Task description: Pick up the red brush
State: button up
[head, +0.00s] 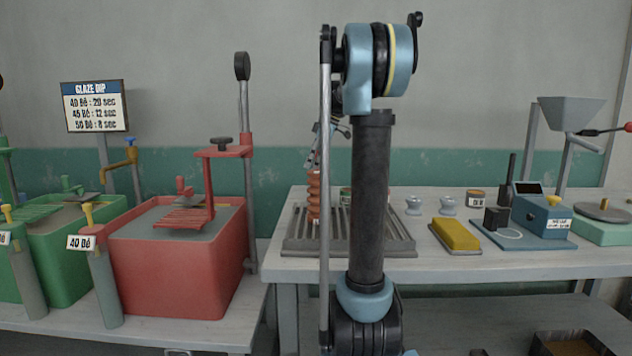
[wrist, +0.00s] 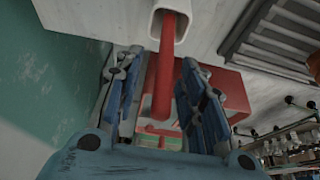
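In the wrist view, a red rod, likely the handle of the red brush (wrist: 163,85), sticks out of a white square-mouthed holder (wrist: 155,28). The rod runs between the two fingers of my gripper (wrist: 163,58). The fingers are apart, with a gap showing on each side of the rod, so it does not look clamped. The brush's other end is hidden inside the holder. In the head view, my gripper (head: 320,145) shows small beside my arm, above the back of the right table. I cannot make out the brush or its holder there; my arm covers part of that area.
A yellow block (head: 456,233) and a blue scale-like device (head: 540,215) are farther right. A red glaze tank (head: 175,265) stands left.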

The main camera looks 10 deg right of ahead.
jog(key=shift+a+f, duration=0.2)
jog(key=shift+f, duration=0.3)
grip_shut()
jog(key=shift+r, duration=0.1)
